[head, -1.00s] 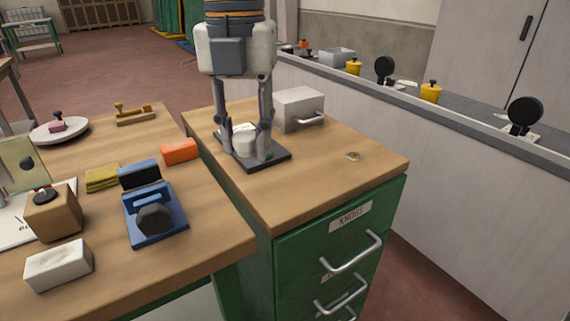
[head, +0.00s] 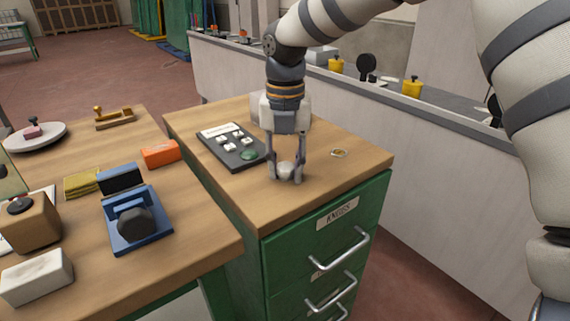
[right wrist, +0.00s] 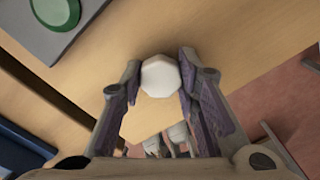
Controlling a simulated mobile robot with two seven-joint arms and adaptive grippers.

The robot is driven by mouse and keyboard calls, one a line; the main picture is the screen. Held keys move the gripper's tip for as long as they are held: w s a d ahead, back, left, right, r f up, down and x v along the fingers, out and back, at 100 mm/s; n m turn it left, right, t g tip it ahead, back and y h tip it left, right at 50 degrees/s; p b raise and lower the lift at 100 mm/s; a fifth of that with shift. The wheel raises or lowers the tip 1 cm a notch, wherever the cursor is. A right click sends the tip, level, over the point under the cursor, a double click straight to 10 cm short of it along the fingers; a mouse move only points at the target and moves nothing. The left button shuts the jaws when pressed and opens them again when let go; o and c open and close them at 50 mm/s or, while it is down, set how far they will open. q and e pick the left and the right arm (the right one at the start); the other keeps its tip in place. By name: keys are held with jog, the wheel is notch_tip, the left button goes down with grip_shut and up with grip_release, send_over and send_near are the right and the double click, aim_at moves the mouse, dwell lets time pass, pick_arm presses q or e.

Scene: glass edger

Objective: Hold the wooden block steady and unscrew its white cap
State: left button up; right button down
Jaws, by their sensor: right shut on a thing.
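My right gripper (head: 286,174) is over the front of the wooden top of the green drawer cabinet. It is shut on a white faceted piece (head: 286,168), which looks eight-sided between the fingertips in the right wrist view (right wrist: 161,76). I cannot tell whether this piece is the cap or whether it touches the top. A brown wooden block (head: 36,228) with a dark round knob (head: 20,205) sits on the left bench, apart from the gripper. I see no white cap on it. My left gripper is not in view.
A dark plate (head: 240,165) with several small white pieces and a green disc (head: 249,155) lies behind the gripper. A small ring (head: 339,153) lies to its right. A blue stand (head: 150,238), an orange block (head: 160,154) and a white block (head: 38,277) are on the bench.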

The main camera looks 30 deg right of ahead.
jog(key=shift+f, duration=0.15)
jog(key=c, duration=1.2)
grip_release()
